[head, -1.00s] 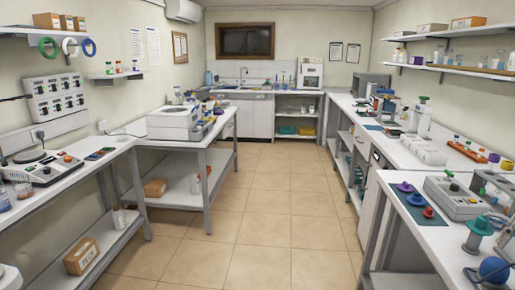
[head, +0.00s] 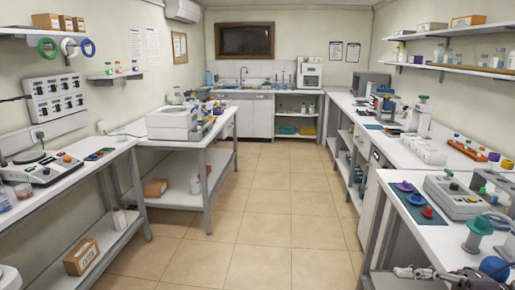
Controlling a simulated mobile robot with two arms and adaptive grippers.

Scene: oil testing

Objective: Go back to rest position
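My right gripper (head: 412,272) shows at the bottom right edge of the head view, low in front of the right bench. It is small and partly cut off by the frame, so I cannot tell whether its fingers are open or shut. I see nothing clearly held in it. My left gripper is not in view.
Benches with devices line the left. The tiled floor (head: 262,225) between is clear.

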